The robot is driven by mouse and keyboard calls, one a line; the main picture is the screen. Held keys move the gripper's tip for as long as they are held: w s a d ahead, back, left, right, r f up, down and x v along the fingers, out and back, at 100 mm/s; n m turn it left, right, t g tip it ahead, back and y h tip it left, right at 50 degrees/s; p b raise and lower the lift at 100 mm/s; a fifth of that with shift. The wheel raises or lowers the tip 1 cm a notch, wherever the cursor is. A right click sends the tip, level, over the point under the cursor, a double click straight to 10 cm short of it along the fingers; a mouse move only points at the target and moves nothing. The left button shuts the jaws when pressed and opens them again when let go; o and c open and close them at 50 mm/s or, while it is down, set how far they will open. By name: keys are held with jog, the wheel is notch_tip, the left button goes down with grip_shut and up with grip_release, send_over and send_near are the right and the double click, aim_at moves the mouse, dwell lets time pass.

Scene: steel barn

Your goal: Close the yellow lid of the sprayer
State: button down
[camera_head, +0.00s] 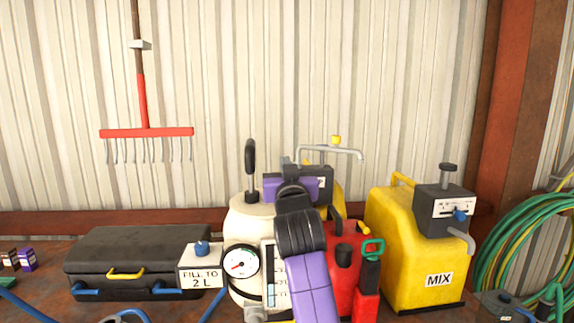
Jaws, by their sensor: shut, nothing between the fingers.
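A cream tank (252,218) with a round pressure gauge (241,262) and a black upright handle stands at the middle of the bench; it looks like the sprayer. My gripper (298,185) is a purple block behind my black wrist, at the tank's upper right. It is shut and empty; its fingers are mostly hidden. A yellow part (339,196) shows just right of my gripper, below a grey bent pipe (335,151) with a small yellow knob (336,139). I cannot tell whether this is the lid, nor how far the lid is open. My arm hides the tank's right side.
A black case (135,262) and a "FILL TO 2 L" box (201,268) stand to the left. A red can (345,262) and a yellow "MIX" container (405,245) crowd the right. A green hose (530,240) hangs at far right. A corrugated wall stands behind.

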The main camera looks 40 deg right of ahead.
jog(key=shift+w+d+f+b, duration=0.2)
jog(key=shift+w+d+b, duration=0.6)
jog(key=shift+w, duration=0.4)
jog(key=shift+w+d, duration=0.1)
jog(key=r+p, duration=0.2)
jog(key=r, duration=0.2)
jog(key=shift+s+p, duration=0.25)
jog(key=shift+p, duration=0.15)
jog(key=s+a+r+b, duration=0.2)
jog(key=s+a+r, duration=0.3)
jog(key=s, duration=0.2)
jog(key=shift+r, duration=0.25)
